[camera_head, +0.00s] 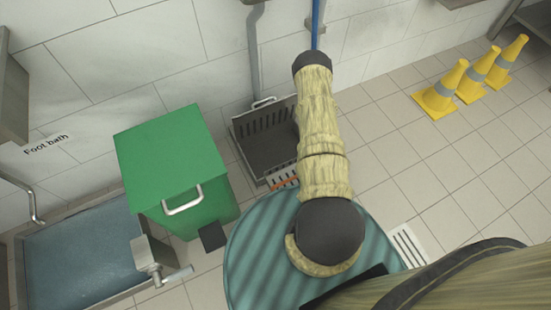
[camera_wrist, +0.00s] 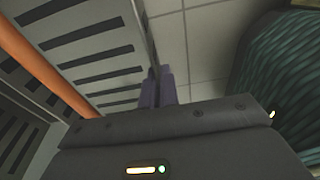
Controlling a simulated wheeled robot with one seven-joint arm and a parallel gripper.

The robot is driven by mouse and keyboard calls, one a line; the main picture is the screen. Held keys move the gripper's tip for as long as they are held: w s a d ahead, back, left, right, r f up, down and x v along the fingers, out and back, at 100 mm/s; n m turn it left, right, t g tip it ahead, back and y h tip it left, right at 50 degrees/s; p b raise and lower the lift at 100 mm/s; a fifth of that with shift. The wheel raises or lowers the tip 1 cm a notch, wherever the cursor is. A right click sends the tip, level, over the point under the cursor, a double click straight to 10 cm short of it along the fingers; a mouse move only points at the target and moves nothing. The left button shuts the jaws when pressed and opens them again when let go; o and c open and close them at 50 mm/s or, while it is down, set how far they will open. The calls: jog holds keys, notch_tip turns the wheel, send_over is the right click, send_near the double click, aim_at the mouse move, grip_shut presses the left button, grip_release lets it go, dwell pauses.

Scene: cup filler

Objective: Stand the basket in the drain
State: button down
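The grey slotted basket (camera_head: 240,128) is by the wall below a pipe in the head view, with a pale loop handle at its back and a dark inside. Its right side is hidden behind my arm. In the wrist view slotted metal panels (camera_wrist: 95,52), seemingly the basket's, fill the left, crossed by an orange bar (camera_wrist: 40,68). My gripper (camera_wrist: 158,88) has its fingers close together at the edge of the thin panel and appears shut on it. My arm hides the fingers in the head view. I cannot make out the drain apart from the basket.
A green lidded bin (camera_head: 170,155) stands left of the basket, beside a blue foot bath (camera_head: 80,255). A pale slotted floor grate (camera_head: 408,246) lies to the right. Several yellow cones (camera_head: 440,92) stand at the back right. Tiled floor between is clear.

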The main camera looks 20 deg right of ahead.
jog(key=w+b, duration=0.7)
jog(key=w, duration=1.2)
jog(key=f+b, duration=0.1)
jog(key=f, duration=0.1)
jog(key=f+b, duration=0.1)
jog(key=f, duration=0.1)
jog(key=f+b, duration=0.2)
jog(key=shift+w+a, duration=0.35)
jog(key=shift+f, duration=0.3)
notch_tip(320, 180, down, 5)
jog(key=b, duration=0.3)
jog(key=shift+w+b, duration=0.2)
jog(key=shift+b, duration=0.3)
jog(key=shift+r, duration=0.1)
